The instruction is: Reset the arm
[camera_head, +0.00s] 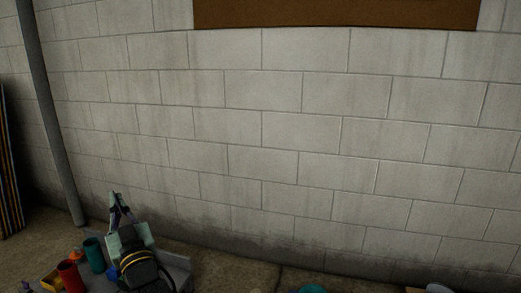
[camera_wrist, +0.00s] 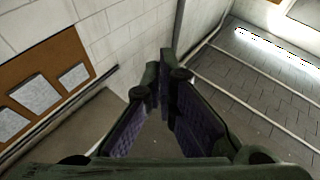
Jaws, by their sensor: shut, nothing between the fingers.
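My gripper (camera_head: 115,208) shows at the lower left of the head view, its fingers pointing up in front of the block wall. In the wrist view my gripper (camera_wrist: 162,85) has its two dark fingers with purple inner pads converging at the tips. It is shut and nothing shows between the fingers. My arm below it runs off the bottom of the head view.
A red cylinder (camera_head: 69,275), a teal cylinder (camera_head: 94,254) and a yellow item (camera_head: 50,282) sit on a grey surface (camera_head: 178,267) around my arm. A grey pipe (camera_head: 47,110) stands at left. A brown board (camera_head: 335,13) hangs on the block wall (camera_head: 300,130).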

